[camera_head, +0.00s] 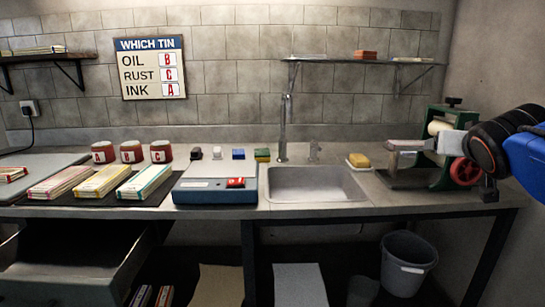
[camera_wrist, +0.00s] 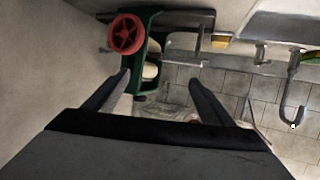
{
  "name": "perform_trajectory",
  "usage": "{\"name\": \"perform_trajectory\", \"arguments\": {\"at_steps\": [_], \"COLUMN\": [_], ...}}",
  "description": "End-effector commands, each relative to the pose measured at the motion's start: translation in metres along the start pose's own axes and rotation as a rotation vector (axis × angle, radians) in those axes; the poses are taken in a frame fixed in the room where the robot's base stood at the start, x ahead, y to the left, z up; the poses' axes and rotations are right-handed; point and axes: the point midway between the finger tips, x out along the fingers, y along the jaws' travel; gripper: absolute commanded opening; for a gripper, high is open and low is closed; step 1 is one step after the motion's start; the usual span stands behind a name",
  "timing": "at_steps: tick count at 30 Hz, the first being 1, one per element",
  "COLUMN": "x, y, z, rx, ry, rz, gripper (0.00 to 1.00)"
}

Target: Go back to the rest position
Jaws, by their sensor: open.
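My gripper (camera_wrist: 159,77) is open in the wrist view, with its two dark fingers spread and nothing seen held between them. A green mangle with a red handwheel (camera_wrist: 126,34) and pale rollers shows beyond the fingers. In the head view my arm comes in from the right edge, with a blue link and a black wrist joint. Its grey end lies in front of the mangle (camera_head: 437,178) and hides part of it. I cannot tell whether the two touch.
A sink (camera_head: 315,197) with a tall tap is left of the mangle, with a yellow sponge (camera_head: 359,160) between. A drawer (camera_head: 70,285) is open below. A bin (camera_head: 408,265) stands under the counter.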

Motion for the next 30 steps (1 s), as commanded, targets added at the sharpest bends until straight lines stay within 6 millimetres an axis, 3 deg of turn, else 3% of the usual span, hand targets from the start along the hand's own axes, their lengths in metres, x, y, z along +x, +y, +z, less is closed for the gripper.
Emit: {"name": "perform_trajectory", "arguments": {"at_steps": [1, 6, 12, 15, 18, 21, 29, 30], "x": [-0.005, -0.029, -0.072, -0.095, -0.115, -0.128, -0.135, -0.134], "y": [-0.005, -0.018, -0.036, -0.043, -0.048, -0.051, -0.052, -0.052], "z": [0.030, 0.131, 0.244, 0.289, 0.323, 0.342, 0.353, 0.352], "rx": [-0.011, -0.069, -0.154, -0.195, -0.228, -0.248, -0.259, -0.259], "ry": [-0.063, -0.290, -0.549, -0.659, -0.741, -0.791, -0.818, -0.818], "rz": [-0.008, -0.049, -0.146, -0.203, -0.252, -0.286, -0.304, -0.304], "gripper": [0.77, 0.77, 0.77, 0.77, 0.77, 0.77, 0.77, 0.72]}}
